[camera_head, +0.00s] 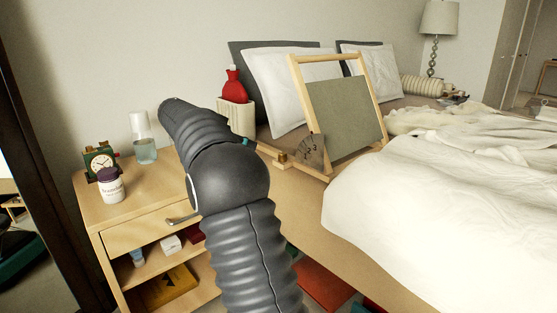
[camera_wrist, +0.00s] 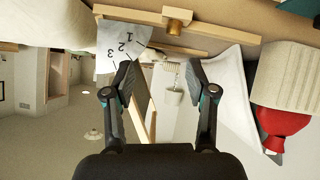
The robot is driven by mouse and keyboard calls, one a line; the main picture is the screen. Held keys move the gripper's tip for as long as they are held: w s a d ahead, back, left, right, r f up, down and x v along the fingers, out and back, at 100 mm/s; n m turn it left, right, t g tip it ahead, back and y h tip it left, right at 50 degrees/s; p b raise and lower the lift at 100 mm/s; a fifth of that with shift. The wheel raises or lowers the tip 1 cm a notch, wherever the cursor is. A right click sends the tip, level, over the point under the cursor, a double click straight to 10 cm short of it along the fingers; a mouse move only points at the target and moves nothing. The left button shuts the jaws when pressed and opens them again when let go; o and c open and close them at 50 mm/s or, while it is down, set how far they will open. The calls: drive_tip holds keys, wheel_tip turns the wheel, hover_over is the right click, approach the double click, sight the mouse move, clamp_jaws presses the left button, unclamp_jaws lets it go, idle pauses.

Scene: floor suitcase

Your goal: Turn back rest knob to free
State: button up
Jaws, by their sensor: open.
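The back rest (camera_head: 345,112), a pale wooden frame with a grey-green panel, stands tilted on the bed. A fan-shaped dial plate (camera_head: 310,150) marked with numbers sits at its lower left; the wrist view shows the plate (camera_wrist: 122,45) with 1, 2 and 3. A small brass-brown knob (camera_head: 282,157) sits on the wooden bar beside the dial; it also shows in the wrist view (camera_wrist: 178,20). My gripper (camera_wrist: 160,76) is open and empty, its fingers apart from the knob, with the left fingertip overlapping the dial in view. In the head view my arm hides the gripper.
A nightstand (camera_head: 130,199) at left holds a clock (camera_head: 100,162), a jar (camera_head: 111,185) and a glass (camera_head: 143,150). Pillows (camera_head: 275,90) lie behind the back rest; a white blanket (camera_head: 430,190) covers the bed.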

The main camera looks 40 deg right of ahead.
sight(281, 153)
drive_tip(key=w+d+f+m, duration=0.1)
drive_tip(key=d+f, duration=0.2)
drive_tip(key=d, duration=0.2)
drive_tip(key=w+d+f+m+g+h+b, duration=0.1)
drive_tip(key=d+f, duration=0.2)
drive_tip(key=d, duration=0.3)
drive_tip(key=w+d+f+m, duration=0.1)
drive_tip(key=d+f, duration=0.1)
drive_tip(key=d, duration=0.4)
drive_tip(key=shift+f+m+g+h+b, duration=0.3)
drive_tip(key=shift+f+h, duration=0.1)
clamp_jaws()
